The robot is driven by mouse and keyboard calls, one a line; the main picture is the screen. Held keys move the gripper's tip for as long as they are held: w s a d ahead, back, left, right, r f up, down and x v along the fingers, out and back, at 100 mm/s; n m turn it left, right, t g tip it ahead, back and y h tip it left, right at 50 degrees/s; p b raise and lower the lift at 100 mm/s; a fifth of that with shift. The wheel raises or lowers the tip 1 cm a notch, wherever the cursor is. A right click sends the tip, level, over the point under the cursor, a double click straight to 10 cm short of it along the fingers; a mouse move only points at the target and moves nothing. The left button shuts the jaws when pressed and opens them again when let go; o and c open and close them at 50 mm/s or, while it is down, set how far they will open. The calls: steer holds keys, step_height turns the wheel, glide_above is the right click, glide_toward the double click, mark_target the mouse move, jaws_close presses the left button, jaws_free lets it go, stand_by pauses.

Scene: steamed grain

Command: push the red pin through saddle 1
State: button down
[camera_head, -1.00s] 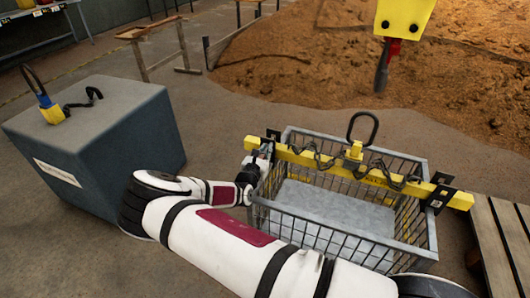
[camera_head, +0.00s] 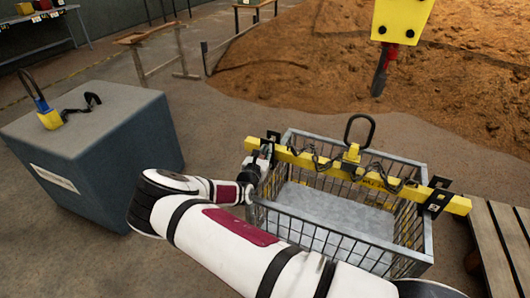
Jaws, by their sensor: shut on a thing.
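My gripper (camera_head: 258,165) is at the left end of the yellow lifting beam (camera_head: 355,175), close to the dark saddle bracket (camera_head: 272,138) there. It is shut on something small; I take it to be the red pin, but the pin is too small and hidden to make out. I cannot tell whether the pin is in the saddle's hole. A second dark saddle bracket (camera_head: 437,196) is at the beam's right end. No label tells which one is saddle 1. The beam lies across the top of a wire basket (camera_head: 345,243).
A chain hangs along the beam, with a dark lifting ring (camera_head: 359,130) at its middle. A yellow crane block (camera_head: 402,20) with a hook hangs above. A grey-blue block (camera_head: 95,150) bears a blue-yellow shackle. A wooden pallet (camera_head: 500,245) is at right.

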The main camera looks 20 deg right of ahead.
steer(key=shift+s+d+r, duration=0.15)
steer(key=shift+d+r, duration=0.05)
steer(key=shift+d, duration=0.65)
steer(key=c, duration=1.5)
jaws_free()
steer(key=shift+o, duration=0.2)
steer(key=shift+a, duration=0.2)
steer(key=shift+a, duration=0.1)
